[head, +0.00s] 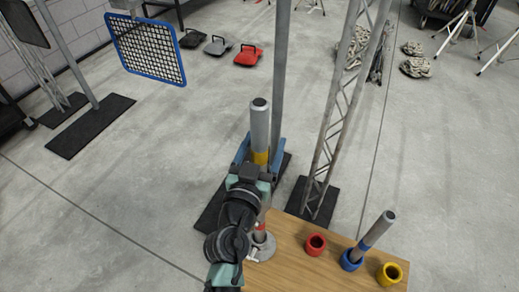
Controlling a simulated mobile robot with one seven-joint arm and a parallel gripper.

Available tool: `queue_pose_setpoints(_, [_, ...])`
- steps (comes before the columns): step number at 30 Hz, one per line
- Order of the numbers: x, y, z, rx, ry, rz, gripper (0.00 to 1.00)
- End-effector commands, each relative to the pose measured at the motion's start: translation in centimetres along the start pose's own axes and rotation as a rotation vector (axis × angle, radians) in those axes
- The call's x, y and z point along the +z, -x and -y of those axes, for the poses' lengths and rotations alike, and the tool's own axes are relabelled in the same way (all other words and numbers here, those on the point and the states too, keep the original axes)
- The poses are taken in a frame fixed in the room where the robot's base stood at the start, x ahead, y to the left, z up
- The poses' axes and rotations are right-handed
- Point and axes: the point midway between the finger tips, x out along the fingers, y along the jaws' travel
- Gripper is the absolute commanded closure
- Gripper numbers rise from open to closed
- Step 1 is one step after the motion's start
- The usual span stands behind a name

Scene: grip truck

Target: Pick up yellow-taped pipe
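The yellow-taped pipe (259,127) is a grey tube with a yellow band, standing nearly upright near the middle of the head view. My gripper (258,166) is at the pipe's yellow band, with blue parts showing on both sides of it. My wrist and arm cover the pipe below the band, and finger contact is hidden, so I cannot tell whether the gripper is open or shut. Below my wrist, a short grey tube with a red band (260,236) shows above a round grey base on the wooden board (287,272). I cannot tell whether it joins the yellow-taped pipe.
A red cup (316,244), a blue cup (351,260) holding a tilted blue-taped pipe (376,231), and a yellow cup (390,274) stand on the board. A lattice truss (339,120) and a grey post (280,66) rise close behind. Open concrete floor lies left and right.

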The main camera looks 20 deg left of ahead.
Motion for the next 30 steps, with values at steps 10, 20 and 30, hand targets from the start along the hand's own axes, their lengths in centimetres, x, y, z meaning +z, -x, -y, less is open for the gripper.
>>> queue_pose_setpoints(10, [-0.01, 0.03, -0.02, 0.000, 0.000, 0.000, 0.59])
queue_pose_setpoints(20, [-0.02, 0.05, -0.02, 0.000, 0.000, -0.001, 1.00])
queue_pose_setpoints(30, [-0.76, 0.02, -0.01, 0.000, -0.002, -0.004, 1.00])
